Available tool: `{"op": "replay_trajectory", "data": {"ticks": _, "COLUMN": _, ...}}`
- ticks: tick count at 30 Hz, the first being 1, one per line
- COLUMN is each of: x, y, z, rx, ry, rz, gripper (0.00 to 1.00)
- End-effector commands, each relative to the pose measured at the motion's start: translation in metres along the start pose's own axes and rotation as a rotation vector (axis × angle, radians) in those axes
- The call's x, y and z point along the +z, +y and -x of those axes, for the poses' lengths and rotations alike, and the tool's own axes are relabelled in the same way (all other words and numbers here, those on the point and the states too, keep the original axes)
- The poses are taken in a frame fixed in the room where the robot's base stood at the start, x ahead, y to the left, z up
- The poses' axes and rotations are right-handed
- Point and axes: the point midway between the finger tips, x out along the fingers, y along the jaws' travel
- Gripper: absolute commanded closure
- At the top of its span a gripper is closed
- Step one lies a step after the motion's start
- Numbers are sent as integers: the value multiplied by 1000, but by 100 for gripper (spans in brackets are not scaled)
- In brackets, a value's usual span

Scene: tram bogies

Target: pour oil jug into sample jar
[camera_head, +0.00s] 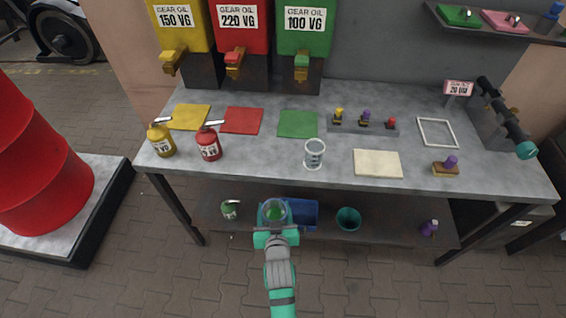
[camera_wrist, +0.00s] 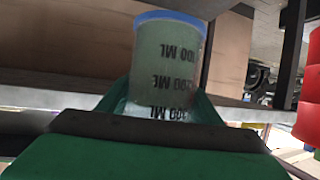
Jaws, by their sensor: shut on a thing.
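My gripper (camera_head: 275,236) is shut on a clear jar (camera_head: 274,212), low in front of the bench, in front of the lower shelf. In the wrist view the same jar (camera_wrist: 165,65) stands between the jaws, with ML marks that read upside down and a blue band at the picture's top end. Its inside looks greenish; I cannot tell whether that is liquid. A yellow oil jug (camera_head: 161,140) and a red oil jug (camera_head: 209,145) stand on the bench's left. A green jug (camera_head: 229,209) is on the lower shelf. Another clear marked container (camera_head: 314,154) stands at the bench's front middle.
Yellow, red and green gear oil dispensers (camera_head: 241,30) stand at the back. Coloured mats (camera_head: 298,124), a cream pad (camera_head: 377,163), a small rack (camera_head: 363,124) and a white frame (camera_head: 437,132) lie on the bench (camera_head: 260,165). A blue bin (camera_head: 305,213) and teal bucket (camera_head: 348,219) sit below.

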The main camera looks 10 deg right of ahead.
Motion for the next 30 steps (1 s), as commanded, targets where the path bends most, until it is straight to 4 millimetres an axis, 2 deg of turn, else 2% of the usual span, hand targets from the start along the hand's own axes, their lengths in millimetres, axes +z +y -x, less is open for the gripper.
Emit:
{"op": "replay_trajectory", "data": {"ticks": 1, "x": 16, "y": -5, "z": -2, "rx": -8, "ry": -5, "rz": 3, "gripper": 71}}
{"op": "replay_trajectory", "data": {"ticks": 9, "x": 90, "y": -32, "z": -12, "rx": -49, "ry": -4, "rz": 20, "gripper": 71}}
{"op": "replay_trajectory", "data": {"ticks": 18, "x": 143, "y": -52, "z": -21, "rx": -80, "ry": -1, "rz": 33, "gripper": 71}}
{"op": "replay_trajectory", "data": {"ticks": 30, "x": 142, "y": -54, "z": -21, "rx": -83, "ry": 2, "rz": 34, "gripper": 71}}
